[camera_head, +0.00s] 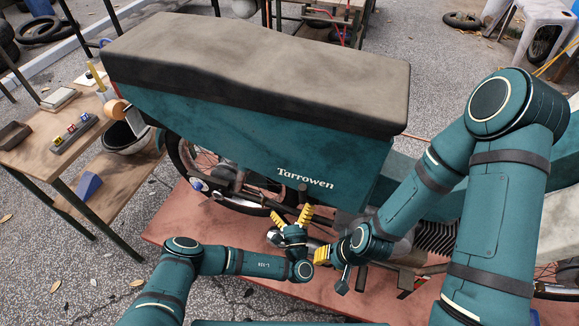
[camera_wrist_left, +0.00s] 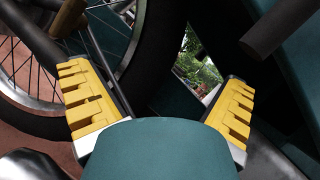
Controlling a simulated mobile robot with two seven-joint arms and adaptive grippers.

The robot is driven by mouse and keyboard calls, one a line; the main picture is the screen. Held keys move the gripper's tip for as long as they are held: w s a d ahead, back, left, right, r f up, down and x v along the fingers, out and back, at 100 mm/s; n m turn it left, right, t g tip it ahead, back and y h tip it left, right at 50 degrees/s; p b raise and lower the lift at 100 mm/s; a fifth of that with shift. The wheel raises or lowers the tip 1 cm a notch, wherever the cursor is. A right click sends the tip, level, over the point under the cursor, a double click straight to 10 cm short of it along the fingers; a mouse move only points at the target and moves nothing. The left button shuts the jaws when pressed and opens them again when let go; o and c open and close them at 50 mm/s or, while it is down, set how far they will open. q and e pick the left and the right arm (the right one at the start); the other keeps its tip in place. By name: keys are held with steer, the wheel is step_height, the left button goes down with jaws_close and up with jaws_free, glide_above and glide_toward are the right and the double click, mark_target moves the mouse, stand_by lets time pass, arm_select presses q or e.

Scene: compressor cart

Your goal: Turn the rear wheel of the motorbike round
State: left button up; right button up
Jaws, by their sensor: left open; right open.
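The motorbike (camera_head: 230,120) has a teal body lettered "Tarrowen" and a long dark seat. Its rear wheel (camera_head: 177,155) shows below the body at the left, a black tyre with thin spokes; the body hides its upper part. In the left wrist view the wheel (camera_wrist_left: 136,65) fills the upper left. My left gripper (camera_head: 291,215) is open near the wheel's right side. In the left wrist view its yellow fingers (camera_wrist_left: 155,78) are spread, with the tyre's edge showing beyond the gap; contact cannot be told. My right gripper (camera_head: 322,256) is open just right of the left one, partly hidden.
The bike stands on a reddish mat (camera_head: 160,232). Pipes and frame parts crowd the left gripper.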

arm_select(q)
steer(key=b+x, duration=0.1)
steer(key=x, duration=1.2)
steer(key=shift+w+r, duration=0.1)
steer(key=shift+r, duration=0.05)
steer(key=shift+r, duration=0.1)
steer(key=c, duration=1.1)
steer(key=shift+c, duration=0.2)
